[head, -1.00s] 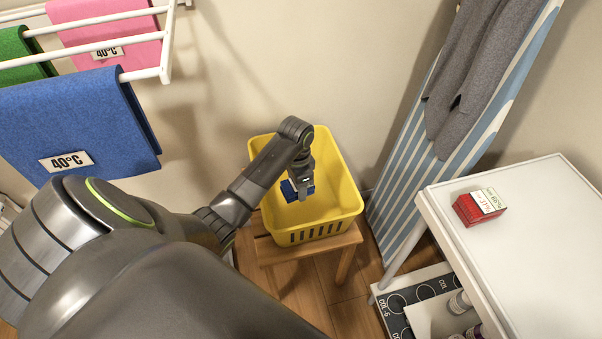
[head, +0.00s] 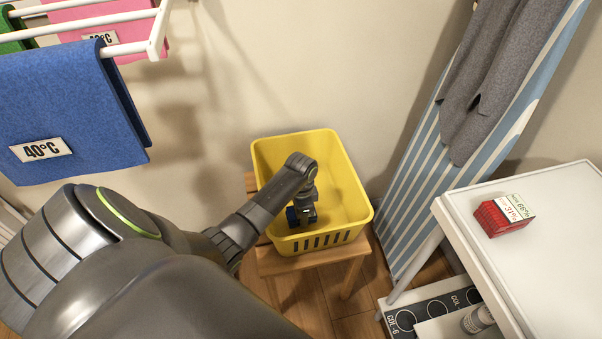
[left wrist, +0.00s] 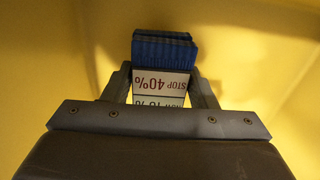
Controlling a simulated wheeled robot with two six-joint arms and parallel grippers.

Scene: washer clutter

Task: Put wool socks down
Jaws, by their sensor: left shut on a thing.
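A blue ribbed folded bundle (left wrist: 163,50), which I take to be the wool socks, carries a white label with "STOP 40%" upside down in the left wrist view. In the head view the blue bundle (head: 292,216) is partly hidden by my gripper. My left gripper (head: 303,224) is shut on it, pointing down inside the yellow basket (head: 352,190). The basket's yellow wall and floor surround it in the left wrist view. I cannot tell whether the bundle touches the basket floor. My right gripper is not in view.
The basket stands on a wooden stool (head: 325,262). A white table (head: 560,265) with a red labelled bundle (head: 503,216) is at right. A striped ironing board (head: 415,180) with a grey garment (head: 485,80) leans behind. A drying rack (head: 120,50) with cloths is at left.

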